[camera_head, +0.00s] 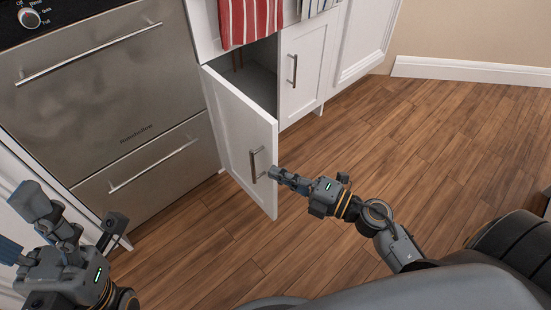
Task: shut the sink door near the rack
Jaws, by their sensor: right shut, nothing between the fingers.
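The white sink cabinet door (238,135) stands open, swung out from the cabinet toward me. Its metal handle (257,164) is on the face near the free edge. My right gripper (272,173) is shut and empty, with its fingertips at the door's free edge close to the handle; I cannot tell whether they touch the door. My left gripper (17,226) is open and empty at the lower left, in front of the appliance and away from the door. No rack can be made out clearly.
A steel double-drawer appliance (95,85) stands left of the open door. A closed white cabinet door (303,65) is to its right. A red striped towel (250,18) and a blue striped towel (316,6) hang above.

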